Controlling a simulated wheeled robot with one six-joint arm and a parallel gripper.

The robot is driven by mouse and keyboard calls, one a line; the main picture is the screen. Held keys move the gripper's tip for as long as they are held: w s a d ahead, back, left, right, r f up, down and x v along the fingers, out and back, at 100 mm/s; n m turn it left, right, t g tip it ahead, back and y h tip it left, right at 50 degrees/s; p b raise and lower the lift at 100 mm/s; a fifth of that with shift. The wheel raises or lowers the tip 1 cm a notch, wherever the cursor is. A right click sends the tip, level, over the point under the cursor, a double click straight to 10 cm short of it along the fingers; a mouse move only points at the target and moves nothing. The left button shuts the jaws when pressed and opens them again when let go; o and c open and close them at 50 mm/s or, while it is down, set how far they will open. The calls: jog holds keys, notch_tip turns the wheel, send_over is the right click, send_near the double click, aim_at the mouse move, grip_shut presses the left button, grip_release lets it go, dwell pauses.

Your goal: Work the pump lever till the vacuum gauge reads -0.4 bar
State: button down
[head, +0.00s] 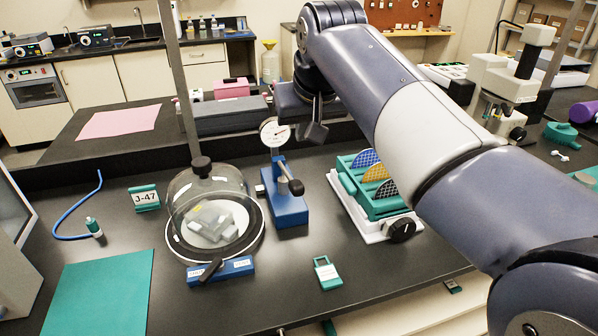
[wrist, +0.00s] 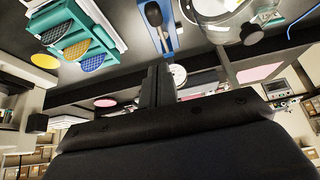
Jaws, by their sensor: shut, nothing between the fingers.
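The blue hand pump (head: 286,208) stands on the dark bench, right of the glass bell jar (head: 215,200). Its lever, tipped with a black knob (head: 296,187), leans toward the front right. The round white vacuum gauge (head: 271,131) sits on top at the back; its reading is too small to make out. My gripper (head: 314,133) is shut and empty, above and behind the knob, right of the gauge, apart from both as far as I can tell. In the wrist view my gripper (wrist: 157,88) partly hides the gauge (wrist: 179,76); the knob (wrist: 153,13) shows beyond.
A blue block (head: 220,270) lies before the bell jar. A teal rack of coloured discs (head: 383,195) stands right of the pump. A teal padlock-shaped tag (head: 327,273) lies in front. A J-47 sign (head: 145,198) and teal mat (head: 98,290) are left.

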send_over(296, 181)
jog(key=f, duration=0.8)
jog(key=shift+s+f, duration=0.35)
jog(key=shift+f, duration=0.05)
jog(key=shift+s+d+f, duration=0.1)
jog(key=shift+s+f, duration=0.1)
jog(key=shift+f, duration=0.3)
jog(key=shift+s+d+f, duration=0.1)
jog(key=shift+s+f, duration=0.1)
jog(key=shift+f, duration=0.25)
jog(key=shift+s+f, duration=0.2)
jog(key=shift+f, duration=0.55)
